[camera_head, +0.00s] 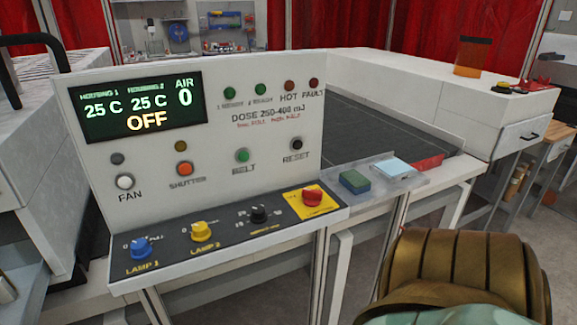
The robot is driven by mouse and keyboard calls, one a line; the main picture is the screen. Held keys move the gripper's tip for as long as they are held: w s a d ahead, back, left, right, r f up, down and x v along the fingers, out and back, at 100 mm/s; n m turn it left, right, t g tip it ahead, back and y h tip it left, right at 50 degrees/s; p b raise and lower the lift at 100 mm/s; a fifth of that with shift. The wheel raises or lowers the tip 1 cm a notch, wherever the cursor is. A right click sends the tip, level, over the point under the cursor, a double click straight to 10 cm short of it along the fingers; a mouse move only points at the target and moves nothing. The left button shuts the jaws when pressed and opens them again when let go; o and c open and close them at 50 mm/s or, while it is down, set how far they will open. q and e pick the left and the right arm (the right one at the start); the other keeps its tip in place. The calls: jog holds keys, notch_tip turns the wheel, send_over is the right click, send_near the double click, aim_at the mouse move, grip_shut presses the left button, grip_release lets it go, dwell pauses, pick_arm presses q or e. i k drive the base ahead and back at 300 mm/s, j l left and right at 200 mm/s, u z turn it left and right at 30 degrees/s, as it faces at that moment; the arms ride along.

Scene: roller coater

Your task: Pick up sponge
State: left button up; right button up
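The sponge appears to be the small green block (354,182), lying on a narrow clear or pale tray (372,187) just right of the control panel. A flat light-blue and white pad (394,168) lies beside it on the right, a little apart. Nothing covers the green block. Neither of my grippers can be made out in the head view. A ribbed brown and teal form at the lower right looks like part of my own right arm, below and right of the tray.
The control panel (215,130) with knobs stands left of the tray; its display reads OFF. A red emergency knob (312,196) sits at its near right corner. The dark belt (375,132) runs behind the tray. A white housing (425,95) stands behind. Floor is open at right.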

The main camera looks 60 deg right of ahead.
aim_at(356, 183)
jog(key=z, duration=2.3)
jog(key=i, duration=0.05)
